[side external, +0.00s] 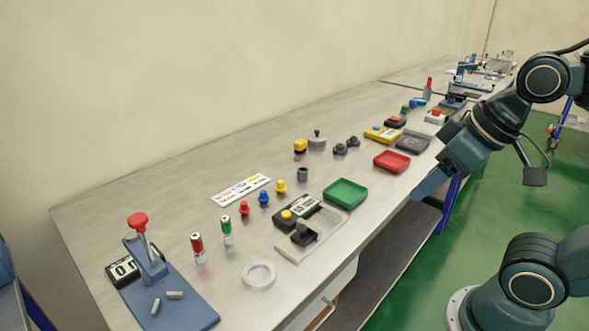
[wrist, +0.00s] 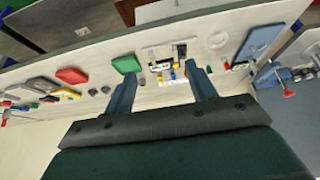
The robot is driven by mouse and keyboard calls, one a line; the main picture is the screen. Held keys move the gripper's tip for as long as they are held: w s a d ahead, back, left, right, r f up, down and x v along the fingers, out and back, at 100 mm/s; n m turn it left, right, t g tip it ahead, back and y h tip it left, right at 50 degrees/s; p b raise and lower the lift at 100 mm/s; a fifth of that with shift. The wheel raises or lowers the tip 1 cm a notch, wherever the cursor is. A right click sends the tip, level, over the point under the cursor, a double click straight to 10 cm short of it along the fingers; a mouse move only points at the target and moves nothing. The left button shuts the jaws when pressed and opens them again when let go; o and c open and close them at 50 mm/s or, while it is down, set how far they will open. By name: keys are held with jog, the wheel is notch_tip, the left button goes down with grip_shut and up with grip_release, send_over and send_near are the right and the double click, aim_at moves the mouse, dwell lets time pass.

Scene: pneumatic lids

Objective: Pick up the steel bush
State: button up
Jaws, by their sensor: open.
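A small dark grey cylinder (side external: 303,174), which looks like the steel bush, stands upright on the bench behind the green tray, just right of the yellow plug. I cannot pick it out with certainty in the wrist view. My gripper (side external: 420,192) is well to the right of it in the side view, high at the bench's front edge and apart from everything. In the wrist view my gripper (wrist: 163,75) has its two fingers wide apart with nothing between them. The bench items show small and far beyond the fingertips.
The green tray (side external: 345,193) and red tray (side external: 391,161) lie along the front. Yellow (side external: 281,187), blue (side external: 263,198) and red (side external: 244,208) plugs stand left of the grey cylinder. A blue press with a red knob (side external: 137,220) is at the near left.

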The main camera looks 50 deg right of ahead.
jog(key=shift+w+r, duration=0.1)
jog(key=w+d+r+m+g, duration=0.1)
jog(key=w+r+m, duration=0.15)
jog(key=w, duration=0.25)
jog(key=w+d+r+m, duration=0.1)
jog(key=w+r, duration=0.2)
jog(key=w, duration=0.2)
jog(key=m+g, duration=0.5)
jog(key=m, duration=0.4)
send_over(303, 170)
notch_tip(303, 170, down, 13)
jog(key=shift+s+a+f, duration=0.1)
jog(key=shift+a+f, duration=0.05)
jog(key=shift+f, duration=1.3)
jog(key=shift+s+a+f, duration=0.1)
jog(key=shift+a+f, duration=0.05)
jog(key=shift+f, duration=1.3)
jog(key=shift+s+a+f, duration=0.1)
jog(key=shift+a+f, duration=0.05)
jog(key=shift+f, duration=1.3)
jog(key=shift+f, duration=2.55)
